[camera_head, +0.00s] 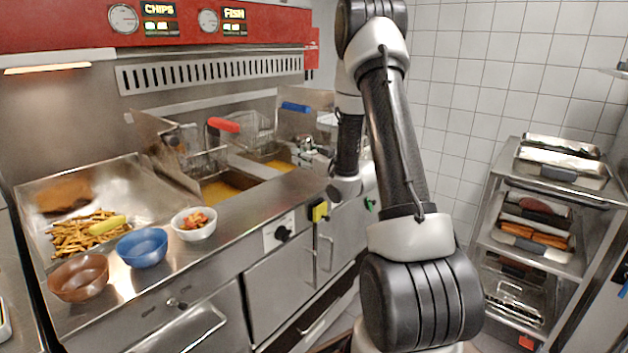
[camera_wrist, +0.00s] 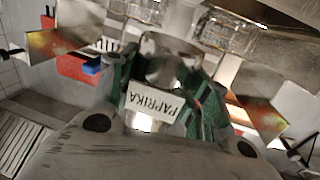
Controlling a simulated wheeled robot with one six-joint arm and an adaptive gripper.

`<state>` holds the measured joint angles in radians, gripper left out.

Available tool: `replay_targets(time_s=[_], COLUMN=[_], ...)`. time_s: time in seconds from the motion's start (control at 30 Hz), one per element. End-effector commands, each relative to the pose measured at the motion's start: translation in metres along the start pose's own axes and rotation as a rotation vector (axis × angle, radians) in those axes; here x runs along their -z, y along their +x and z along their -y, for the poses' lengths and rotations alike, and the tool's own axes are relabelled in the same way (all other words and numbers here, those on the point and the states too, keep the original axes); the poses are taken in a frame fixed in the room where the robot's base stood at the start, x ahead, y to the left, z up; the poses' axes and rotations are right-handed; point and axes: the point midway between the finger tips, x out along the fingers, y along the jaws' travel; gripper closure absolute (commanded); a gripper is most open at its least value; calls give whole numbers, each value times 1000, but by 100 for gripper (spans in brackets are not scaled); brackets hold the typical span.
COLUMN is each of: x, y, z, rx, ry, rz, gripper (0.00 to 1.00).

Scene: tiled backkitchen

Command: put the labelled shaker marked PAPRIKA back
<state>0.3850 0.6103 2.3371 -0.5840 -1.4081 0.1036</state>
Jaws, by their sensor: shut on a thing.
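The shaker marked PAPRIKA (camera_wrist: 153,103) is in my gripper (camera_wrist: 166,82) in the wrist view. Its white label reads upside down there, and a shiny metal part shows above the label. The green-padded fingers are shut on it, one on each side. The shaker's far end and what lies directly beyond it are hard to make out. In the head view my arm reaches over the fryer side of the counter. The gripper and shaker are too small and cluttered there to tell clearly.
The fryer (camera_head: 233,187) with baskets is left of my arm. A brown bowl (camera_head: 78,278), blue bowl (camera_head: 142,247) and white bowl (camera_head: 194,224) line the counter's front. A tray rack (camera_head: 505,190) stands right. Clear glass vessels (camera_wrist: 225,32) show at the wrist view's top.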

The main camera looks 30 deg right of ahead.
Motion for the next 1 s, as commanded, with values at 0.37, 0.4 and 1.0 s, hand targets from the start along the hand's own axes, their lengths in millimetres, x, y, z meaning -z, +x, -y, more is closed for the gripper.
replay_targets(time_s=[0.37,0.4,1.0], x=[-56,-63,-79], y=[0,0,0], z=[0,0,0], rx=[-2,-2,-2], ry=[2,3,0], rz=[3,3,0], gripper=[81,81,38])
